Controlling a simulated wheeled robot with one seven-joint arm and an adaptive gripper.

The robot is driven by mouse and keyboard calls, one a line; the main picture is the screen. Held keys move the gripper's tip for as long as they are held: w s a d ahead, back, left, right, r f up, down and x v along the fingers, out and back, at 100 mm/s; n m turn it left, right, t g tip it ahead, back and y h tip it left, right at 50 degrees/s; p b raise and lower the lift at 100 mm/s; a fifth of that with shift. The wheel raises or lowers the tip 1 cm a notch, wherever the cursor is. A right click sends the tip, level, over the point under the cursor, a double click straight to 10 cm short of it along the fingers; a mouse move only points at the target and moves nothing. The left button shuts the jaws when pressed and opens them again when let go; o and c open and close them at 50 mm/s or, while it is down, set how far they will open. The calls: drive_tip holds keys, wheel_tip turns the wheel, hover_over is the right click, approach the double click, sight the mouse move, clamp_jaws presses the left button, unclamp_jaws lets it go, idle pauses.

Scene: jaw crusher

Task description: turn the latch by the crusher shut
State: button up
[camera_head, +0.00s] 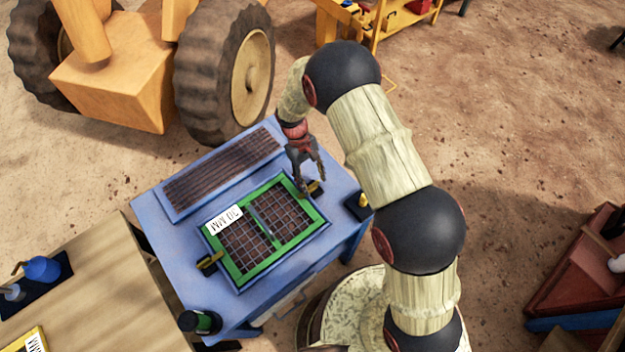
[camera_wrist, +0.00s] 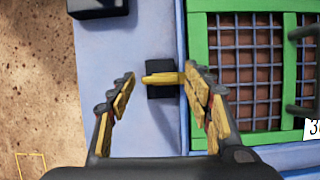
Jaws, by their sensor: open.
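The latch (camera_wrist: 163,78) has a yellow handle on a black base, on the blue table top beside the green-framed grate (camera_wrist: 197,60). In the wrist view the handle lies crosswise, its right end close to the grate's edge. In the head view the latch (camera_head: 315,188) is at the grate's right side, partly behind my fingers. My gripper (camera_head: 307,182) is open and points down over it. In the wrist view my fingers (camera_wrist: 158,84) stand on either side of the handle, the right one close to its end; I cannot tell whether they touch.
A second yellow-and-black latch (camera_head: 210,262) sits at the grate's left side. A black block (camera_head: 357,205) is at the table's right edge. A dark bottle (camera_head: 200,322) stands at the front corner. A wooden table (camera_head: 110,290) stands at left, a yellow wheeled machine (camera_head: 115,80) behind.

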drive_tip(key=shift+o, duration=0.3)
drive_tip(key=v, duration=1.2)
drive_tip(key=s+d+r+m+t+b, duration=0.1)
drive_tip(key=s+d+r+m+t, duration=0.1)
drive_tip(key=s+d+r, duration=0.3)
drive_tip(key=s+d+r+m+t+y+b, duration=0.1)
drive_tip(key=s+d+r+t, duration=0.3)
drive_tip(key=s+r, duration=0.7)
drive_tip(key=s+d+r+m+t+y+b, duration=0.1)
drive_tip(key=s+d+r+m+t, duration=0.2)
drive_tip(key=s+d+r, duration=0.5)
wheel_tip(320, 180, up, 4)
drive_tip(key=shift+s+f+m+b, duration=0.2)
drive_tip(key=shift+m+b, duration=0.1)
drive_tip(key=shift+b, duration=0.05)
drive_tip(key=shift+d, duration=0.15)
